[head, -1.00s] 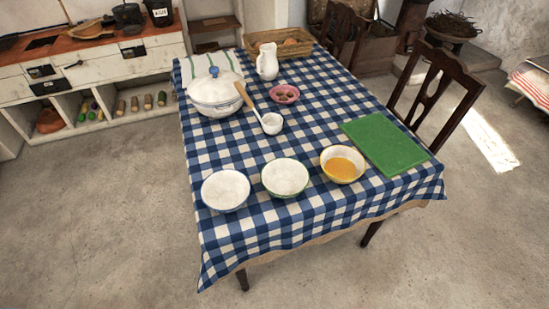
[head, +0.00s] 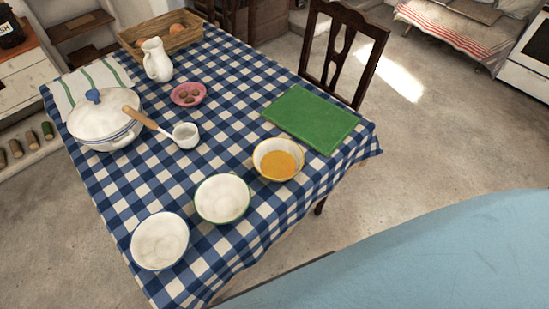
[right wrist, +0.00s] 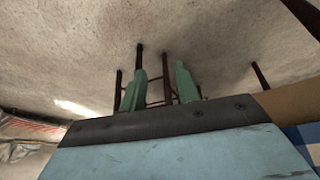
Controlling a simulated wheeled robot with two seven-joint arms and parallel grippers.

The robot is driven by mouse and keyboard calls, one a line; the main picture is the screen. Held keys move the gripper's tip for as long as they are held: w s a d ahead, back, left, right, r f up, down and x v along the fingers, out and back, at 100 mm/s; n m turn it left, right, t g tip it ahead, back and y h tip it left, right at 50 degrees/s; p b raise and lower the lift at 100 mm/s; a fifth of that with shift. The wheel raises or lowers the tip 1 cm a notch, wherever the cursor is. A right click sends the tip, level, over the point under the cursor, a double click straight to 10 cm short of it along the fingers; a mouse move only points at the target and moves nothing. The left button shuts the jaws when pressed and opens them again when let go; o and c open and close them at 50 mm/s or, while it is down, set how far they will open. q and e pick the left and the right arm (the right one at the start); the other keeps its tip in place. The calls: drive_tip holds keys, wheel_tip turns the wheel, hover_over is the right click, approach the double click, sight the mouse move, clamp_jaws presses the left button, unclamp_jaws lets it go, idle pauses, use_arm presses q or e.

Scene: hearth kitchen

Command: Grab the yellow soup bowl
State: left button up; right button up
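The yellow soup bowl (head: 278,160) has a yellow rim and holds orange soup. It stands upright on the blue checked tablecloth in the head view, beside a green board (head: 312,118). A white bowl with a green rim (head: 222,198) and a white bowl with a blue rim (head: 160,240) stand to its lower left. My right gripper (right wrist: 159,68) shows in the right wrist view with its two green fingers apart and nothing between them. The bowl is not seen in that view. My left gripper is in neither view.
A white tureen (head: 103,120), a ladle (head: 186,136), a pink dish (head: 188,94), a white jug (head: 156,60) and a basket (head: 160,35) stand farther back on the table. A wooden chair (head: 340,50) is behind the board. Floor right of the table is open.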

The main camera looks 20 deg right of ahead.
drive_tip(key=w+d+r+m+t+y+b, duration=0.1)
drive_tip(key=w+d+r+t, duration=0.15)
drive_tip(key=w+r, duration=0.5)
drive_tip(key=w+d+r+t, duration=0.2)
drive_tip(key=w+r+t, duration=0.1)
drive_tip(key=w+r, duration=0.4)
drive_tip(key=t+y, duration=0.3)
approach(298, 147)
drive_tip(key=w+b, duration=0.1)
drive_tip(key=w+f+b, duration=0.1)
drive_tip(key=shift+w+f+y, duration=0.1)
drive_tip(key=shift+w+y, duration=0.15)
drive_tip(key=shift+y, duration=0.05)
drive_tip(key=b+x, duration=0.1)
drive_tip(key=x, duration=0.5)
drive_tip(key=shift+a, duration=0.1)
drive_tip(key=shift+w, duration=0.1)
clamp_jaws()
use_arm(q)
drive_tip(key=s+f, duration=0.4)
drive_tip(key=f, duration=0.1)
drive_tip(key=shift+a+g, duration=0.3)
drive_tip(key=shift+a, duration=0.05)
